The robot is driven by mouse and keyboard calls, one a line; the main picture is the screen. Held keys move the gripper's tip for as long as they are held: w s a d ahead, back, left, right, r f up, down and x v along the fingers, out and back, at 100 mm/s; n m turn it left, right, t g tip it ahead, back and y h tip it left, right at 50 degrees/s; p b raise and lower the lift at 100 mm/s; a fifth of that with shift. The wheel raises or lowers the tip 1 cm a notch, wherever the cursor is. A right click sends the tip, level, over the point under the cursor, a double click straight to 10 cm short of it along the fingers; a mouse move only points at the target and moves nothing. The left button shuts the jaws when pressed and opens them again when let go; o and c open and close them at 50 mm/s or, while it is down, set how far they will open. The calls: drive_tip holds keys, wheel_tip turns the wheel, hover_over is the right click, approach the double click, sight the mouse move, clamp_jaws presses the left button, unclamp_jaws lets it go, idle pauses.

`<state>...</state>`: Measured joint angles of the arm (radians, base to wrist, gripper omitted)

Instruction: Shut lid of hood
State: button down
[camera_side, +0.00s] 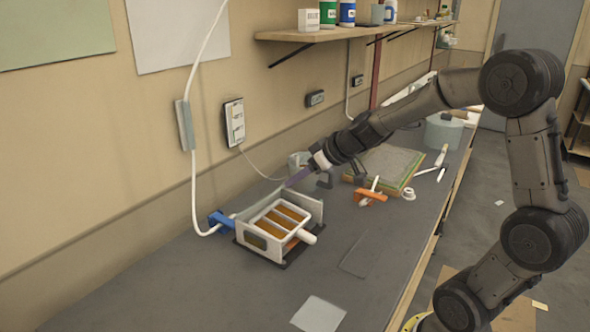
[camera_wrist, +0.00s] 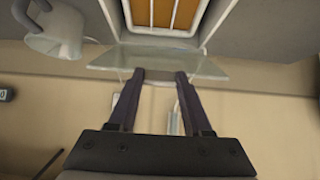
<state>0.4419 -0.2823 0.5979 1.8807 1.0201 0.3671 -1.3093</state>
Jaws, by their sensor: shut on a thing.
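The hood (camera_side: 254,243) is a white box on the bench in the side view, with amber panels in a white frame and a white spout towards the front right. Its frame and amber part (camera_wrist: 165,14) show at the top of the wrist view. The lid (camera_wrist: 215,69) is a clear, pale panel at the hood's wall-side edge, standing open. My gripper (camera_wrist: 160,76) has its dark purple fingers at the lid's outer edge and is shut on it. In the side view my gripper (camera_side: 291,183) reaches in from the right, behind the hood. The exact contact is partly hidden.
A blue clamp (camera_side: 217,219) and a white hose (camera_side: 194,185) are left of the hood. A grey jug (camera_wrist: 55,38) stands near the wall. An orange-handled tool (camera_side: 370,196) and a green-edged board (camera_side: 385,163) lie to the right. The bench in front is mostly clear.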

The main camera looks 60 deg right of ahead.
drive_tip(key=shift+s+f+t, duration=0.65)
drive_tip(key=shift+s+f, duration=0.05)
drive_tip(key=shift+f, duration=0.7)
drive_tip(key=shift+s+f+t, duration=0.6)
drive_tip(key=shift+s+f, duration=0.15)
drive_tip(key=shift+f, duration=0.6)
drive_tip(key=shift+s+f+t, duration=0.65)
drive_tip(key=shift+s+f, duration=0.05)
drive_tip(key=shift+f, duration=0.7)
drive_tip(key=shift+s+f+t, duration=0.2)
drive_tip(key=shift+f+t, duration=0.8)
drive_tip(key=shift+f, duration=0.5)
drive_tip(key=shift+c, duration=1.6)
unclamp_jaws()
drive_tip(key=shift+r, duration=0.1)
